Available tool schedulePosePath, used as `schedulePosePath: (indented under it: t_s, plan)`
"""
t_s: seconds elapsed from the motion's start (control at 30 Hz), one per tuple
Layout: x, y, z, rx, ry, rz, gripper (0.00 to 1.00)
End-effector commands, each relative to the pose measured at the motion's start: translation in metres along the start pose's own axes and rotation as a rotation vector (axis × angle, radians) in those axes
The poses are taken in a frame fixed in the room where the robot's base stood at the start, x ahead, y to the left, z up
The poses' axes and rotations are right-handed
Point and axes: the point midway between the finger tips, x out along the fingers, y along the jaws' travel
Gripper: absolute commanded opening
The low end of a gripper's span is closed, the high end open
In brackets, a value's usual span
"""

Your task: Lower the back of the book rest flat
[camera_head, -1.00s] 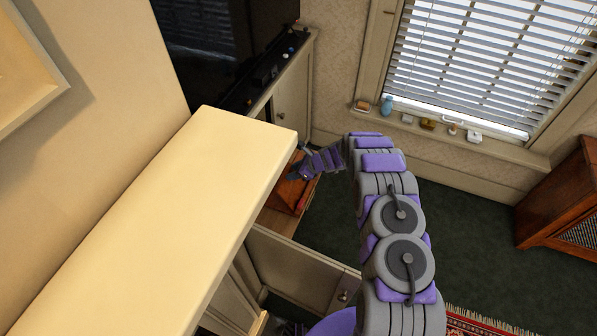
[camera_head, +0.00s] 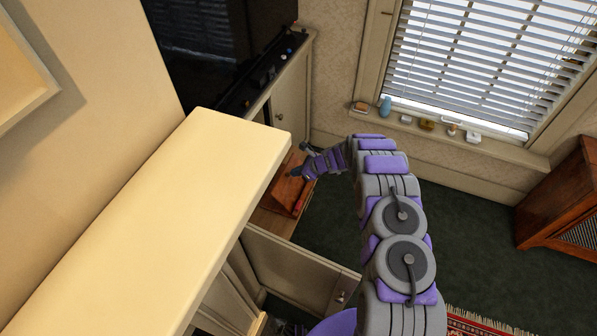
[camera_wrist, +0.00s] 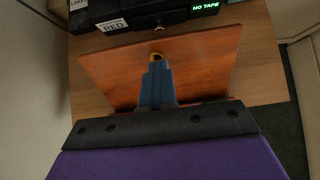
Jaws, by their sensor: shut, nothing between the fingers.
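The book rest (camera_head: 287,193) is a reddish-brown wooden piece on a lighter wooden surface, beyond the cream shelf, which hides part of it. In the wrist view its broad board (camera_wrist: 195,65) fills the middle, with its lower edge behind my gripper's body. I cannot tell the exact tilt of the board. In the head view my gripper (camera_head: 297,173) is small beside the rest.
A black device with a green "NO TAPE" display (camera_wrist: 204,6) stands just behind the board. The cream shelf (camera_head: 150,230) fills the left foreground. An open cabinet door (camera_head: 295,268) stands below the rest. The windowsill (camera_head: 450,139) holds small items.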

Motion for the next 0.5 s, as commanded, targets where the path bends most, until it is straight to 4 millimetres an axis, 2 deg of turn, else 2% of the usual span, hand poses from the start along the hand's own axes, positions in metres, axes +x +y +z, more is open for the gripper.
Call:
schedulePosePath:
  t_s: [0.5]
  plan:
    - [0.0067, 0.0032, 0.0044, -0.003, 0.011, -0.004, 0.00]
